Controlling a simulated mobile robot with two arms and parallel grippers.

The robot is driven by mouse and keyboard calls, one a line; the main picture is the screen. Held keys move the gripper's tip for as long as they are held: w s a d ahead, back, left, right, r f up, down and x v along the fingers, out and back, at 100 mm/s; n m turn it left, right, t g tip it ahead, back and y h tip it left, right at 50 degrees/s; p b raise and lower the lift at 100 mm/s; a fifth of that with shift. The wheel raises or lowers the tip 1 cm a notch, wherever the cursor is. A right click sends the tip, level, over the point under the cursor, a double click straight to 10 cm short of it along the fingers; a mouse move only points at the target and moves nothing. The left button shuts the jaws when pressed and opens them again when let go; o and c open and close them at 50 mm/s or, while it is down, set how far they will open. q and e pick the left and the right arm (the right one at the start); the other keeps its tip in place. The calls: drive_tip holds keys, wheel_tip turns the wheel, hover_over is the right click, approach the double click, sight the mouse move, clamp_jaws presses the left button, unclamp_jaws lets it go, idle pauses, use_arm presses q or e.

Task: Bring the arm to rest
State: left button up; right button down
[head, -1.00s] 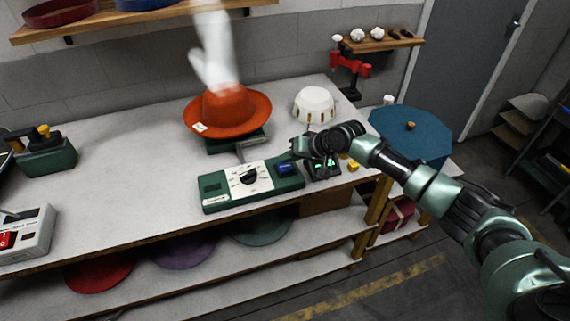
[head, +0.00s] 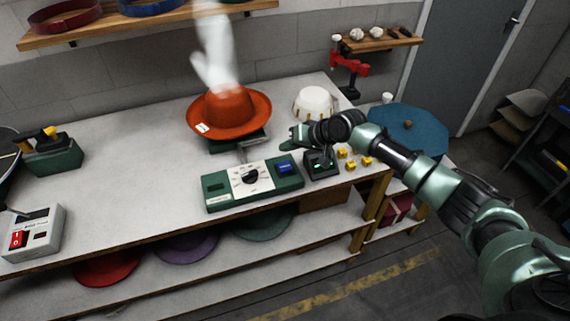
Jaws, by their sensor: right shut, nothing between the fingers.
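My right arm comes in from the lower right and reaches over the bench. My right gripper (head: 293,137) is shut and empty, above the bench behind the green control box (head: 218,198) with its dial and blue button. An orange-red hat (head: 231,112) sits on the hat press at the middle of the bench, with steam over it. A small black box with a green display (head: 322,165) stands just below the gripper, to its right. My left gripper is not in view.
A white ribbed dome (head: 315,103) stands behind my right arm. Several small yellow blocks (head: 351,166) lie near the bench's right end. A grey switch box (head: 36,231) is at the left. The bench's left-middle (head: 125,170) is clear.

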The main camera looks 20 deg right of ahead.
idle(0.5)
drive_tip(key=s+a+f+n+g, duration=0.1)
drive_tip(key=s+a+f+n, duration=0.2)
drive_tip(key=s, duration=0.4)
drive_tip(key=s+a+f+g, duration=0.1)
drive_tip(key=s+a+f, duration=0.2)
drive_tip(key=s+a, duration=0.3)
drive_tip(key=s+a+f+n+g, duration=0.1)
drive_tip(key=s+a+f+n, duration=0.15)
drive_tip(key=s, duration=0.55)
drive_tip(key=s+d+r+m+h, duration=0.1)
drive_tip(key=s+d+h, duration=0.2)
drive_tip(key=s+d, duration=0.5)
drive_tip(key=s+d+r+m+h, duration=0.15)
drive_tip(key=s+d, duration=0.25)
drive_tip(key=s, duration=0.8)
wheel_tip(320, 180, down, 33)
drive_tip(key=s+g+b, duration=0.2)
drive_tip(key=s+b, duration=0.1)
drive_tip(key=b, duration=0.1)
drive_tip(key=s+d+f+g+h+b, duration=0.1)
drive_tip(key=s+d+f+b, duration=0.1)
drive_tip(key=s+f, duration=1.3)
drive_tip(key=shift+s+d+f+n+b, duration=0.3)
drive_tip(key=shift+f+n+b, duration=0.15)
drive_tip(key=shift+f, duration=0.3)
